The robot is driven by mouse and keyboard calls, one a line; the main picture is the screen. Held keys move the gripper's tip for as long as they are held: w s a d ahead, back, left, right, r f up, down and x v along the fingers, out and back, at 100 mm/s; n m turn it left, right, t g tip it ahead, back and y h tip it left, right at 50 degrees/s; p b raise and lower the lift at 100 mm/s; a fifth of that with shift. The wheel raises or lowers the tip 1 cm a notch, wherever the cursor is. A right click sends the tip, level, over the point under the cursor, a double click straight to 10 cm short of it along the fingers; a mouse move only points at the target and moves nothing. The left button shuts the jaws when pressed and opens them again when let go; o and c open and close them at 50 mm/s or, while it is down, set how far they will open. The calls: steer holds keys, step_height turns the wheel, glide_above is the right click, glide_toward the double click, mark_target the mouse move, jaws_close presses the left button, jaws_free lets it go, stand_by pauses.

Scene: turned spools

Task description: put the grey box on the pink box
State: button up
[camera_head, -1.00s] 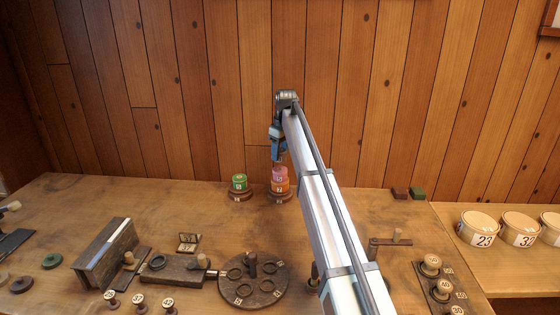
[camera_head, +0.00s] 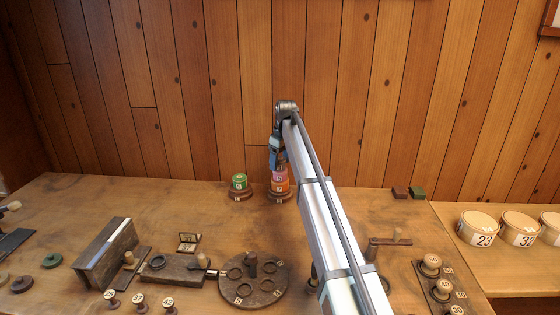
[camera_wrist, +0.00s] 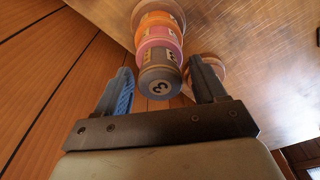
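The pink box is on an orange box (camera_wrist: 156,20); the pink box (camera_head: 279,177) and the orange box also show in the head view. My gripper (camera_wrist: 162,70) has its two blue fingers on either side of the grey box, with narrow gaps visible, so it looks open around it. In the head view my gripper (camera_head: 276,164) hides the grey box.
A green box (camera_head: 239,182) stands on a brown base just left of the stack. The plank wall is close behind. A round holed plate (camera_head: 254,293), a dark block (camera_head: 106,255) and several small knobs fill the front. Numbered tubs (camera_head: 478,229) stand at the right.

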mark_target(283, 159)
step_height(283, 159, up, 12)
steer(key=d, duration=0.1)
steer(key=shift+s, duration=0.4)
stand_by(0.3)
